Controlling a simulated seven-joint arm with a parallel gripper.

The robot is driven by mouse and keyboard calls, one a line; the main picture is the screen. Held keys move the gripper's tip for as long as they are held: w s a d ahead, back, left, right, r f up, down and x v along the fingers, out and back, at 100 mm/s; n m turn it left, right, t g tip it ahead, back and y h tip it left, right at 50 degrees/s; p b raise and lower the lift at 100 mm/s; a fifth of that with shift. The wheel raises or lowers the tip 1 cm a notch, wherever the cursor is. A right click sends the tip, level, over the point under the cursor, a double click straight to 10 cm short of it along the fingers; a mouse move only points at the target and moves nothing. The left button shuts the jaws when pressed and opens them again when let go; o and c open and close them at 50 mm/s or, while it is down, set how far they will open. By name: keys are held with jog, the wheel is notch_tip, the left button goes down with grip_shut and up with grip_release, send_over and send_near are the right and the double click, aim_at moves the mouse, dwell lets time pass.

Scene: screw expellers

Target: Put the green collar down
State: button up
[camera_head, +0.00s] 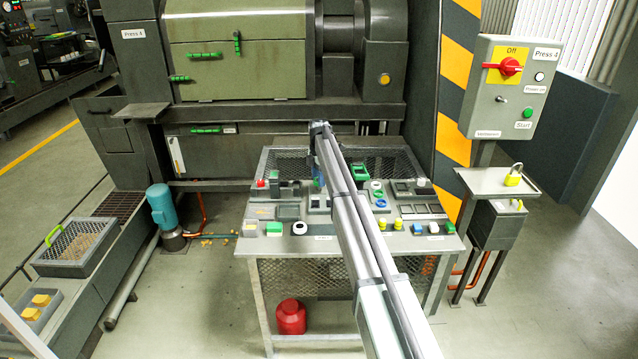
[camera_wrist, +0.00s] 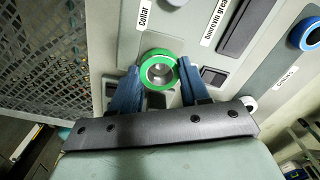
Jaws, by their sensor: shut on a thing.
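The green collar (camera_wrist: 158,70), a short ring with a metallic grey bore, sits between the two blue fingers of my gripper (camera_wrist: 160,86) in the wrist view. My gripper is shut on it, one finger at each side. The collar is over a grey-green board just below a label reading "Collar" (camera_wrist: 144,14). I cannot tell whether the collar touches the board. In the head view a bit of blue finger (camera_head: 317,183) shows at the work table (camera_head: 448,243), left of my arm.
A dark slot (camera_wrist: 236,30) and a blue ring (camera_wrist: 304,34) are right of the collar in the wrist view. Mesh (camera_wrist: 60,50) is on the left. The table carries several small parts. A control box (camera_head: 512,90) and a padlock (camera_head: 513,178) stand at the right.

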notch_tip(320, 180, up, 7)
jog(key=s, duration=0.1)
send_over(323, 230)
notch_tip(323, 230, down, 3)
jog(key=shift+m, duration=0.4)
jog(key=shift+w+f, duration=0.1)
jog(key=shift+f, duration=4.5)
jog(key=shift+f, duration=0.1)
jog(key=o, duration=1.2)
notch_tip(323, 230, up, 12)
